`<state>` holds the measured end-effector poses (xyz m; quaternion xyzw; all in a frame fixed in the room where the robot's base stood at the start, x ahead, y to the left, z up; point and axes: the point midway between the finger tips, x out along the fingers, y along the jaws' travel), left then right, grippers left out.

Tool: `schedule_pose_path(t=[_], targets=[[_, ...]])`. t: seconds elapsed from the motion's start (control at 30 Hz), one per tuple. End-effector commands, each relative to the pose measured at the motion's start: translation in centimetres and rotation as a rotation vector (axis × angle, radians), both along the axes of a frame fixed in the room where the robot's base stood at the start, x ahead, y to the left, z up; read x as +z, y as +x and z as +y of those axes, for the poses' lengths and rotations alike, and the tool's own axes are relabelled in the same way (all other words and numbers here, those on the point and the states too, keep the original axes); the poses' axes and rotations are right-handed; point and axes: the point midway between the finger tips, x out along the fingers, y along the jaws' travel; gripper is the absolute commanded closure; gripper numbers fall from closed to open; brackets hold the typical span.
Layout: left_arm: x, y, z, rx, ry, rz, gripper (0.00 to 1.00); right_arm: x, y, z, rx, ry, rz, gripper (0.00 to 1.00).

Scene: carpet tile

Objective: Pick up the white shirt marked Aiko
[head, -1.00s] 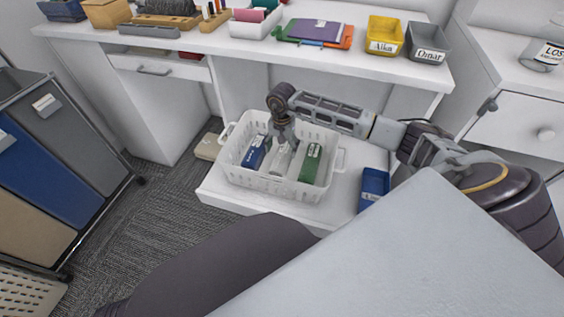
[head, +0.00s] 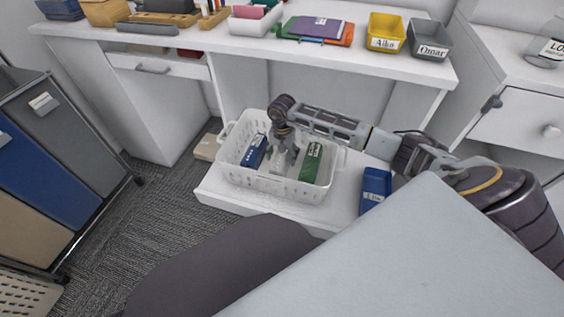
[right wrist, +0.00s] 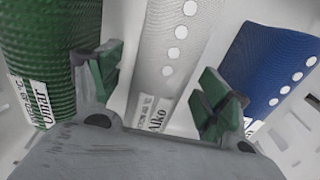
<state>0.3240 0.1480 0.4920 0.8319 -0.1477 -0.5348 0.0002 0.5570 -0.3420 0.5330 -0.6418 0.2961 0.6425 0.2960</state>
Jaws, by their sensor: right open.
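The white shirt (right wrist: 168,55) is folded with a row of buttons and a tag reading Aiko. All are in the white basket (head: 232,178); in the head view the white shirt (head: 277,164) is partly hidden by my gripper. My right gripper (right wrist: 160,83) is open, its green-padded fingers on either side of the white shirt's tagged end; whether they touch it I cannot tell. In the head view the right gripper (head: 285,148) points down into the basket. My left gripper is not in view.
The basket stands on a low white surface (head: 225,200) with a blue item (head: 375,185) at its right. Above is a desk with a yellow bin (head: 387,28) marked Aiko and a grey bin (head: 430,38) marked Omar. A hamper cart (head: 60,165) stands at left.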

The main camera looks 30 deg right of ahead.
Motion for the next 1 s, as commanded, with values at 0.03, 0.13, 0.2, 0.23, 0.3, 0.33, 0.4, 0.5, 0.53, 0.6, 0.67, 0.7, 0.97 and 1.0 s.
schedule_pose_path(t=[0.03, 0.13, 0.2, 0.23, 0.3, 0.33, 0.4, 0.5, 0.53, 0.6, 0.67, 0.7, 0.97, 1.0], targets=[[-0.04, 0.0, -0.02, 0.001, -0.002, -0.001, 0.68, -0.05, 0.02, 0.01, 0.0, 0.001, -0.001, 0.23], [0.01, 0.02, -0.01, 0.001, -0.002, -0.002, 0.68, -0.02, 0.03, 0.01, 0.0, 0.001, -0.001, 0.23], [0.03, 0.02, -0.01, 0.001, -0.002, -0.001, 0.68, -0.01, 0.03, 0.0, 0.0, 0.001, -0.001, 0.23], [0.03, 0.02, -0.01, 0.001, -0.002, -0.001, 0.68, -0.01, 0.03, 0.0, 0.0, 0.001, -0.001, 0.23], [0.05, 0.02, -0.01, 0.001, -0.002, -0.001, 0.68, -0.01, 0.03, 0.0, 0.0, 0.001, -0.001, 0.23], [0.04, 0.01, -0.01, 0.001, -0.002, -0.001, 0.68, -0.01, 0.03, 0.0, 0.0, 0.001, -0.001, 0.23], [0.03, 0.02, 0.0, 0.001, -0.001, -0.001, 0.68, -0.01, 0.02, -0.01, 0.0, 0.0, -0.001, 0.23], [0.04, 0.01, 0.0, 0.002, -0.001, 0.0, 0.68, -0.01, 0.02, -0.01, 0.0, -0.001, -0.001, 0.3], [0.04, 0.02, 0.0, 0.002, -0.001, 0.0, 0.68, -0.01, 0.02, -0.01, 0.0, -0.001, -0.001, 0.33], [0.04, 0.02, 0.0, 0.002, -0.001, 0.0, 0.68, -0.01, 0.02, -0.01, 0.0, -0.001, -0.001, 0.43], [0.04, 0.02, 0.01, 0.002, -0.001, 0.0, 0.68, -0.01, 0.02, -0.01, 0.0, -0.001, -0.001, 0.5], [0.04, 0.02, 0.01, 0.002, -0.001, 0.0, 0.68, -0.01, 0.02, -0.01, 0.0, -0.001, -0.001, 0.55], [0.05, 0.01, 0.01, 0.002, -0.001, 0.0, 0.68, 0.02, 0.05, -0.01, 0.0, 0.0, -0.001, 0.77], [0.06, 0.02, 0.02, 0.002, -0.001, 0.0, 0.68, 0.02, 0.04, -0.02, 0.0, 0.0, -0.001, 0.77]])
